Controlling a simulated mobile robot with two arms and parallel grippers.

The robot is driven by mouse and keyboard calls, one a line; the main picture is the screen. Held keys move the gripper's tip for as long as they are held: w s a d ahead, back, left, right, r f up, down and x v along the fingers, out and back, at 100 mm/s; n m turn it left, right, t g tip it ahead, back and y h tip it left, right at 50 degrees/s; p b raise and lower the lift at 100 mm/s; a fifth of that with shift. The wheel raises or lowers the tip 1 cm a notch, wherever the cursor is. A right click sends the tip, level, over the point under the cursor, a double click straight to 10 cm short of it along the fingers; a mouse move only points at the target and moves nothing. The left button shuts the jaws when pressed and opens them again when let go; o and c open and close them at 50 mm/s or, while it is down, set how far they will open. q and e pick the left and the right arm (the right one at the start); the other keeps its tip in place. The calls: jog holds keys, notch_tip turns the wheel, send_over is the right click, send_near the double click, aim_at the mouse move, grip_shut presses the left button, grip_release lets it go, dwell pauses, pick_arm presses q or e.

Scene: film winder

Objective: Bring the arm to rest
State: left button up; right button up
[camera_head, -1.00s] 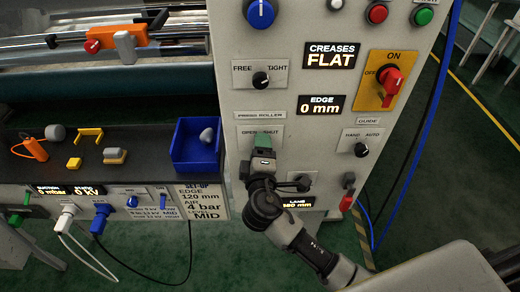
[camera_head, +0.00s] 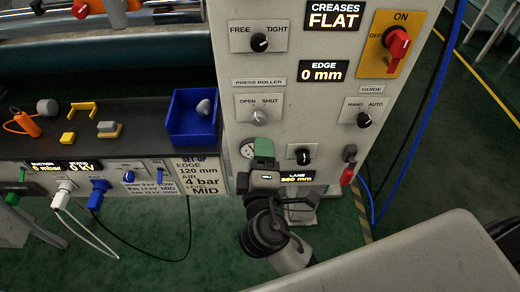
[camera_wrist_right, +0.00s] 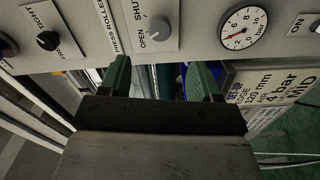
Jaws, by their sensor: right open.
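My right gripper (camera_head: 263,150), with green fingers, is in front of the lower part of the grey control panel (camera_head: 290,110) in the head view. It sits below the press roller knob (camera_head: 259,117) and partly covers the round gauge (camera_head: 247,150). In the right wrist view the two green fingers of the right gripper (camera_wrist_right: 160,78) stand wide apart with nothing between them. The press roller knob (camera_wrist_right: 160,30) and the gauge (camera_wrist_right: 244,27) show beyond the fingers, apart from them. My left gripper is not in view.
A blue bin (camera_head: 178,143) holding a grey piece stands on the dark shelf left of the panel. Small yellow and orange parts lie there too. Cables (camera_head: 415,130) hang along the panel's right side. Open green floor (camera_head: 150,240) lies below.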

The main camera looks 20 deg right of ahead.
jog(key=shift+f, duration=0.1)
dwell(0.7)
jog(key=s+d+f+g+y, duration=0.15)
jog(key=f+g, duration=0.25)
jog(key=f, duration=1.3)
jog(key=s+d+f+g+y, duration=0.1)
jog(key=s+f+g+y, duration=0.2)
jog(key=f, duration=1.4)
jog(key=s+d+f+m+g, duration=0.4)
jog(key=s+f+g, duration=0.2)
jog(key=s+f, duration=0.65)
jog(key=s+d+f+m+g, duration=0.1)
jog(key=s+d+f+m, duration=0.1)
jog(key=s, duration=0.6)
jog(key=s+d+f+m+g, duration=0.2)
jog(key=s+d+f+m, duration=0.1)
jog(key=s+f, duration=0.3)
jog(key=s+m, duration=0.1)
jog(key=s, duration=0.1)
jog(key=shift+s+f, duration=0.2)
jog(key=shift+s, duration=0.15)
jog(key=shift+y, duration=0.25)
